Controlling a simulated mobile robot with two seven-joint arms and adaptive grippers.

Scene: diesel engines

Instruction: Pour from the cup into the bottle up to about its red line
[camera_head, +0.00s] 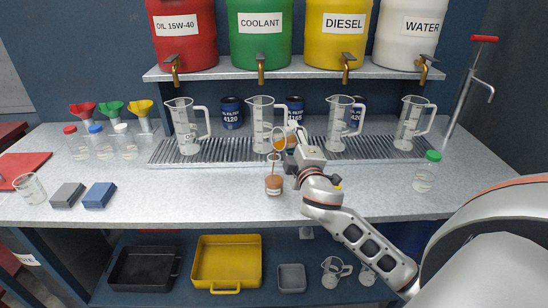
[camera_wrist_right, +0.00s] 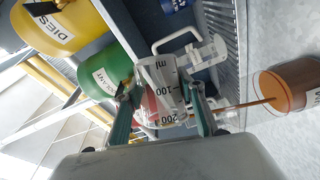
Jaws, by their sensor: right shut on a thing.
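My right gripper (camera_head: 294,150) is shut on a clear graduated cup (camera_wrist_right: 165,92), which shows between the fingers (camera_wrist_right: 160,115) in the right wrist view. The cup is tilted over on its side above the bench. A thin brown stream (camera_wrist_right: 240,104) runs from it into the open bottle (camera_head: 274,186). The bottle stands upright on the bench, below and left of the gripper, and holds brown liquid. It also shows in the right wrist view (camera_wrist_right: 288,88). I cannot make out the red line or the level against it. My left gripper is not in view.
Several clear jugs (camera_head: 187,128) stand on the drip grating behind. Coloured drums (camera_head: 262,35) with taps sit on the shelf above. A green-capped bottle (camera_head: 427,172) stands right; capped bottles, a beaker (camera_head: 30,187) and two blocks (camera_head: 98,195) stand left.

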